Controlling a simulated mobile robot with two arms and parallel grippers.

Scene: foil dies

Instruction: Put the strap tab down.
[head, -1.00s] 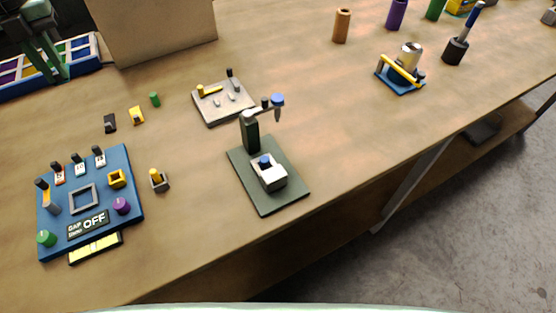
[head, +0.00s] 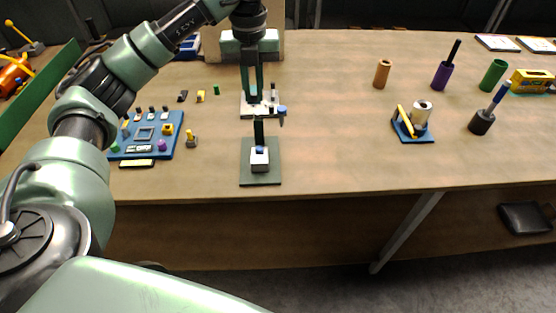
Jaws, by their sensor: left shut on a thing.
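My left gripper (head: 252,98) reaches down over the light grey plate (head: 244,108) near the middle of the table. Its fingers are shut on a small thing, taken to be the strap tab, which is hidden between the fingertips. I cannot tell whether the tab touches the plate. The gripper covers part of the plate, where a dark peg (head: 272,91) stands to the right of the fingers. My right gripper is not in view.
A dark green stand (head: 262,178) with a white block (head: 259,160) is just in front. A blue panel (head: 178,124) and small loose parts lie to the left. A blue holder (head: 418,138) with a roll stands right. The table between is clear.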

